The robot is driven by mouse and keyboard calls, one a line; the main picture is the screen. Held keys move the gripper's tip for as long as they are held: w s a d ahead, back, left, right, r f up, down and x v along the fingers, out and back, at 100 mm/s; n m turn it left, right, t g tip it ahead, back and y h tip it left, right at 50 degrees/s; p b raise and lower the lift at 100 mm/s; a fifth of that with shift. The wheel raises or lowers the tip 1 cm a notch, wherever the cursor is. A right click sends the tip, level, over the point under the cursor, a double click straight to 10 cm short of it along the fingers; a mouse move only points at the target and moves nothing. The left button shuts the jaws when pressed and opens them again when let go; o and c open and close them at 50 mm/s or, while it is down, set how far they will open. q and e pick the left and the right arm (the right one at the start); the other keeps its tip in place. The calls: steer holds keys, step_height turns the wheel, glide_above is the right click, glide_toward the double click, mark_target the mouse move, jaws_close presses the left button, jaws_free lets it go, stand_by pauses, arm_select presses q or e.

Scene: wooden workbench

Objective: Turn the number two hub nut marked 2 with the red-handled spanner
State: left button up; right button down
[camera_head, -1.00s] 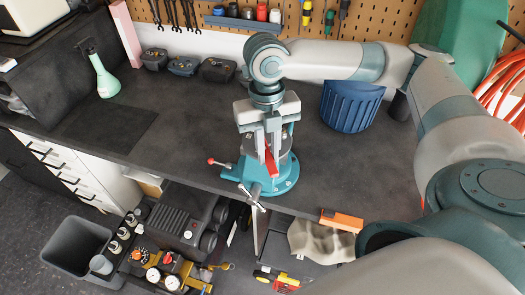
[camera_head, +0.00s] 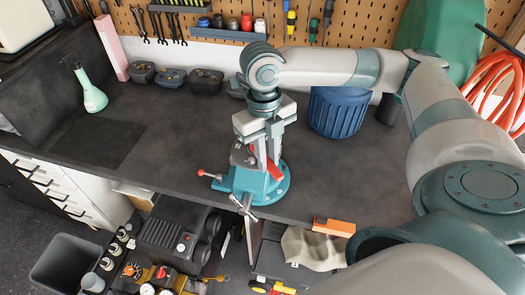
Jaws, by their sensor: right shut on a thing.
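My right gripper (camera_head: 267,158) points down over the teal vise (camera_head: 240,182), shut on the spanner by its red handle (camera_head: 277,172). The red handle slants down to the right between and below the fingers. A grey hub (camera_head: 240,155) sits in the vise, just left of the fingers. The hub's nuts and their numbers are too small and too covered by the gripper to read. I cannot tell whether the spanner's jaw sits on a nut. My left gripper is not in view.
A blue ribbed bin (camera_head: 338,112) stands right of the vise. A green spray bottle (camera_head: 92,97) and dark battery-like blocks (camera_head: 172,78) stand to the left and back. An orange box (camera_head: 334,227) lies by the front edge. The bench left of the vise is clear.

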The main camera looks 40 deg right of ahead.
steer(key=shift+d+f, duration=0.15)
steer(key=shift+d, duration=0.1)
steer(key=shift+d+n, duration=1)
steer(key=shift+n, duration=0.2)
steer(key=shift+f, duration=0.1)
steer(key=shift+d, duration=0.1)
steer(key=shift+w+d+n, duration=0.15)
steer(key=shift+d+n, duration=0.35)
steer(key=shift+n, duration=0.1)
steer(key=shift+w+d+n, duration=0.15)
steer(key=shift+d+n, duration=0.35)
steer(key=shift+n, duration=0.1)
steer(key=shift+d, duration=0.1)
steer(key=shift+w+d+f+n+h, duration=0.15)
steer(key=shift+w+d+n, duration=0.1)
steer(key=shift+d+n, duration=0.3)
steer(key=shift+w+d+n+h, duration=0.15)
steer(key=shift+w+d+n, duration=0.1)
steer(key=shift+d+n, duration=0.25)
